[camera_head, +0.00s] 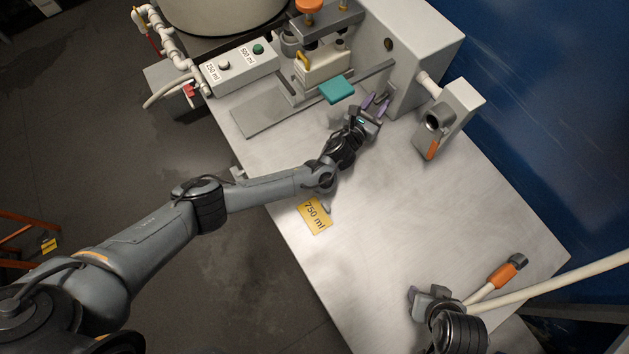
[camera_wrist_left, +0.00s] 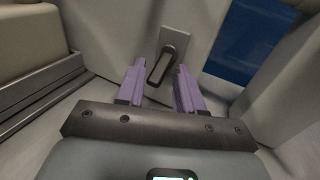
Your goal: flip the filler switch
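The filler switch is a dark grey lever (camera_wrist_left: 164,65) on a light grey plate, seen in the left wrist view just ahead of my left gripper. It leans toward lower left in that view. My left gripper (camera_wrist_left: 158,85) has two purple fingers standing apart, with the lever's lower end between or just beyond their tips; contact cannot be told. In the head view my left gripper (camera_head: 375,103) is at the foot of the grey machine box (camera_head: 407,58), and the switch is small and partly hidden there. My right gripper (camera_head: 430,298) is low over the table's right side; its fingers are unclear.
A teal plate (camera_head: 336,90) sits just left of my left gripper. A control box (camera_head: 239,68) has buttons labelled 250 ml and 500 ml. A yellow 750 ml card (camera_head: 315,216) lies on the table.

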